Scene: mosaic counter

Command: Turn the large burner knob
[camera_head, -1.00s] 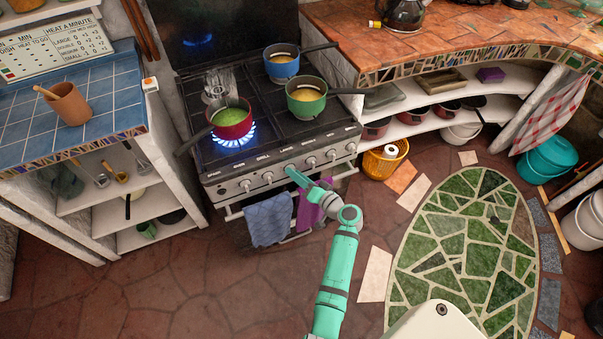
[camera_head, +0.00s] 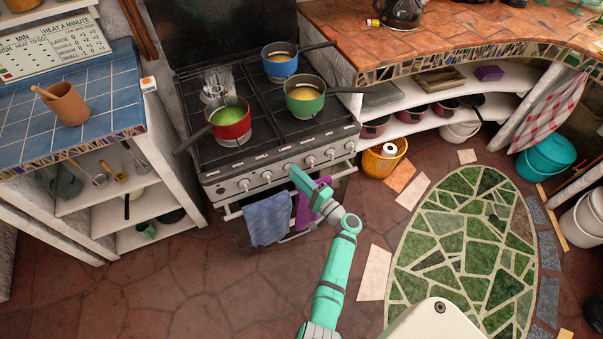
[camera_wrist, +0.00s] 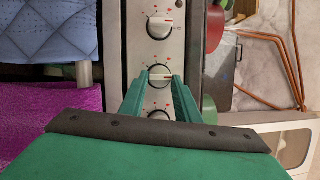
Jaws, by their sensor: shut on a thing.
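The black stove (camera_head: 265,150) has a light front panel with a row of round knobs, such as this one (camera_head: 245,185). My gripper (camera_head: 293,171) is at the middle of this row in the head view and hides the knob there. In the wrist view, my gripper's two green fingers (camera_wrist: 160,80) are closed on a white knob (camera_wrist: 160,72) with red marks around it. Another knob (camera_wrist: 159,27) is above it, and one is partly hidden below. I cannot read the held knob's label. No flame shows under the red pot (camera_head: 231,124).
A blue pot (camera_head: 281,64) and a green pot (camera_head: 305,97) stand on the stove, handles to the right. A blue towel (camera_head: 268,219) and a purple cloth (camera_head: 306,205) hang from the oven rail. Floor in front is clear.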

